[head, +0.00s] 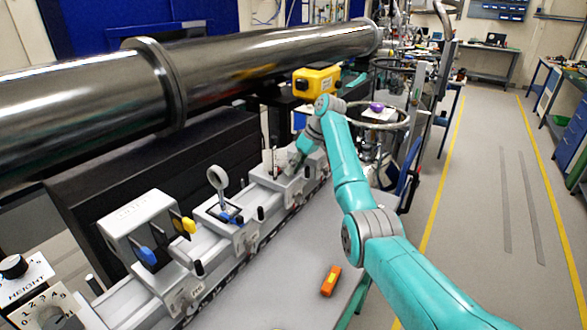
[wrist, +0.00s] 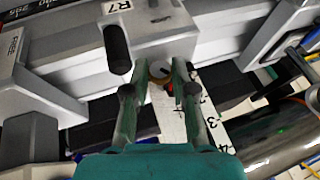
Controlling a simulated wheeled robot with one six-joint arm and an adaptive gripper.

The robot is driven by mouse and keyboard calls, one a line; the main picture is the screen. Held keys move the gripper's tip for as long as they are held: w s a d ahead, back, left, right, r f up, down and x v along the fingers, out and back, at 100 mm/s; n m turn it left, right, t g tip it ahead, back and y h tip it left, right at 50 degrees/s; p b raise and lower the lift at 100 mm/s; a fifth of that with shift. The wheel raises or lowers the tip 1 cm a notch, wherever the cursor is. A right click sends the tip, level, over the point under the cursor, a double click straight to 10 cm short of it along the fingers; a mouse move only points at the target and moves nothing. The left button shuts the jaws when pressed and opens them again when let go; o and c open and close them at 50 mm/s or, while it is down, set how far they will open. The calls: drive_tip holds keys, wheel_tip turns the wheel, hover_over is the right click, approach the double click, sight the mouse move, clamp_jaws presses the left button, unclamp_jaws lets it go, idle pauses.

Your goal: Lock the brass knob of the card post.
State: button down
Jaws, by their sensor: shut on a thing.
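My gripper (wrist: 161,72) reaches down to a carrier (wrist: 155,25) labelled R7 on the rail, with one finger on each side of a small round brass-rimmed knob (wrist: 159,70). The fingers are shut on this knob, whose end face looks pale. A little red shows just below it. Whether the knob is locked cannot be told. In the head view, my gripper (head: 292,161) is at the far carrier (head: 278,184), and the knob is hidden there. The card itself cannot be made out clearly.
A black peg (wrist: 117,48) stands close left of my fingers. A white scale strip (wrist: 200,125) with numbers runs below them. A ring-shaped holder (head: 218,178) and a white housing (head: 138,222) stand nearer on the rail. An orange tool (head: 331,280) lies on the bench.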

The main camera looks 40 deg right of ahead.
idle(0.4)
drive_tip(key=c, duration=1.2)
unclamp_jaws()
